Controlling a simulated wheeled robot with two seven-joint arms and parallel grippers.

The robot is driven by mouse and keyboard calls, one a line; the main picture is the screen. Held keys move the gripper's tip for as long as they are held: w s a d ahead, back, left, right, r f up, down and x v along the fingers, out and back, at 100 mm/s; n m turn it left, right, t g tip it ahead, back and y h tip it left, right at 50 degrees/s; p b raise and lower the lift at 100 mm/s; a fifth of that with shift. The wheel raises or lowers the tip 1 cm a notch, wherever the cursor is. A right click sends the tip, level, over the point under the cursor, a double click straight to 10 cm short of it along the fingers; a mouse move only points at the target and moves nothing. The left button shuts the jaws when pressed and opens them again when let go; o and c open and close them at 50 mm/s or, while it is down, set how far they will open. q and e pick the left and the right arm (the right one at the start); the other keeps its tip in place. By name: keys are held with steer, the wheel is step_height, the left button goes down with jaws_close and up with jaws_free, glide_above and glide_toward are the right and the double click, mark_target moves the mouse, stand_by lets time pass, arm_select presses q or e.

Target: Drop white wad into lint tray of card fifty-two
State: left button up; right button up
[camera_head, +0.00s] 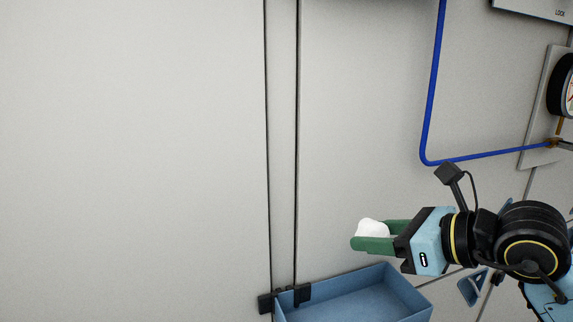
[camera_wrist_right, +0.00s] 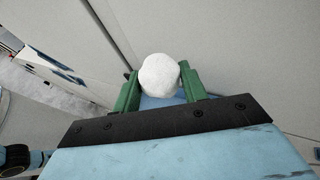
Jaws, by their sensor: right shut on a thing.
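The white wad (camera_head: 371,228) is a small, roundish white lump. My right gripper (camera_head: 372,236), with green fingers, is shut on it, and the wad shows between both fingers in the right wrist view (camera_wrist_right: 159,76). The blue lint tray (camera_head: 345,302) is an open box against the wall at the bottom of the head view. The gripper and wad appear above the tray's back right part in the picture, apart from it. Part of the tray (camera_wrist_right: 160,102) shows below the wad in the wrist view. The tray's front is cut off. No card number is readable. My left gripper is not in view.
A blue pipe (camera_head: 431,90) runs down the pale panel and bends right to a fitting beside a round gauge (camera_head: 566,86). Black brackets (camera_head: 302,293) sit at the tray's left back corner. The left panel (camera_head: 130,160) is bare.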

step_height(320, 180, down, 5)
steer(key=b, duration=0.2)
steer(key=shift+b, duration=0.3)
steer(key=o, duration=0.6)
steer(key=shift+r, duration=0.1)
steer(key=o, duration=0.4)
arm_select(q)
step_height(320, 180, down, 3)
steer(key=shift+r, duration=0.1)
arm_select(e)
steer(key=shift+o, duration=0.2)
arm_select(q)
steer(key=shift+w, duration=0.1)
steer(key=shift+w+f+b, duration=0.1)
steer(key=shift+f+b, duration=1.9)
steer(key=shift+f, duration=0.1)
arm_select(e)
steer(key=v, duration=1.3)
